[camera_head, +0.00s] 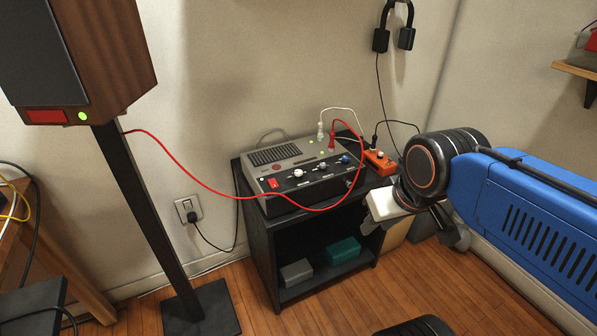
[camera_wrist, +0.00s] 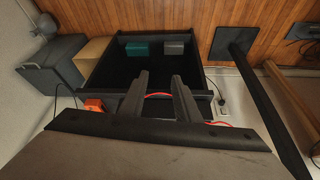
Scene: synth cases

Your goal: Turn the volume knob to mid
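A grey and black amplifier (camera_head: 300,168) sits on top of a black cabinet (camera_head: 262,232) in the head view. Its front panel carries a white-topped knob (camera_head: 297,173), a middle knob (camera_head: 322,166) and a blue knob (camera_head: 345,159); the labels are too small to read, so I cannot tell which is volume. My gripper (camera_wrist: 160,76) is open in the wrist view, with nothing between its fingers. In the head view it is right of the amplifier, apart from the knobs and in front of the cabinet's right side. The wrist view shows no knob clearly.
A red cable (camera_head: 216,185) runs from the speaker (camera_head: 107,65) and droops across the amplifier's front. An orange box (camera_head: 379,162) stands right of the amplifier. The cabinet shelf holds a teal box (camera_head: 343,250) and a grey box (camera_head: 296,272). Headphones (camera_head: 405,38) hang above.

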